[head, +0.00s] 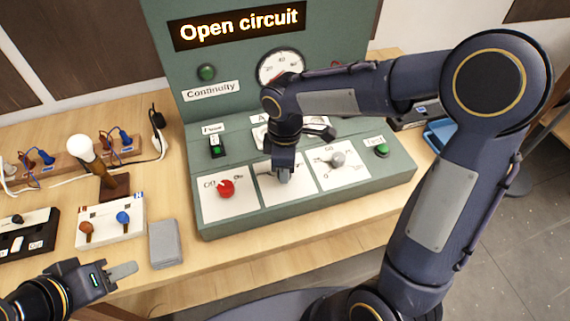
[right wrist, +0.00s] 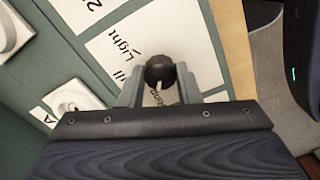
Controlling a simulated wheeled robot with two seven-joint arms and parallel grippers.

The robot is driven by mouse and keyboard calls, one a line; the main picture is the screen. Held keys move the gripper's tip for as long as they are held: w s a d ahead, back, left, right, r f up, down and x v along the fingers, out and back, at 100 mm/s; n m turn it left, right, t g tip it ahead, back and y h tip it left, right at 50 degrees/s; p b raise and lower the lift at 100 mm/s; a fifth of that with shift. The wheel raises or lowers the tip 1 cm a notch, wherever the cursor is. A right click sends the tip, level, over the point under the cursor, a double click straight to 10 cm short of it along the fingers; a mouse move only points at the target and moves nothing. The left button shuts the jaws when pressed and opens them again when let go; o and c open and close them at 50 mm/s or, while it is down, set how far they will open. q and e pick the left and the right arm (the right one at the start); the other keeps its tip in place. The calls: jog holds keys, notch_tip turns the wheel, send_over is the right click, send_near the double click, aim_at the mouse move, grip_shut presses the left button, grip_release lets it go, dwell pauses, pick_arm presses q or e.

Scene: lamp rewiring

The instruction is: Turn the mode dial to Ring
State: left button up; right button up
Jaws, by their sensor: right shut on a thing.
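The mode dial (right wrist: 160,68) is a black knob on a white panel in the right wrist view. It has a white pointer mark that points down in that view, toward a partly covered word. The word "Light" and the end of another word show beside it. My right gripper (right wrist: 158,88) is shut on the knob, one finger on each side. In the head view my right gripper (head: 283,176) comes down over the middle panel and hides the dial. My left gripper (head: 123,271) is over the table's front left, touching nothing; its fingers look edge-on.
The green test console (head: 300,212) reads "Open circuit". A red knob (head: 227,188) is left of the middle panel, a grey knob (head: 338,159) right of it. A lamp (head: 85,150), a switch box (head: 137,232) and a grey block (head: 165,244) stand at the left.

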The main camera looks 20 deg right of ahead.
jog(key=shift+w+r+n, duration=0.1)
jog(key=shift+n, duration=0.4)
jog(key=o, duration=1)
notch_tip(320, 180, up, 8)
jog(key=shift+f, duration=0.1)
dwell(0.4)
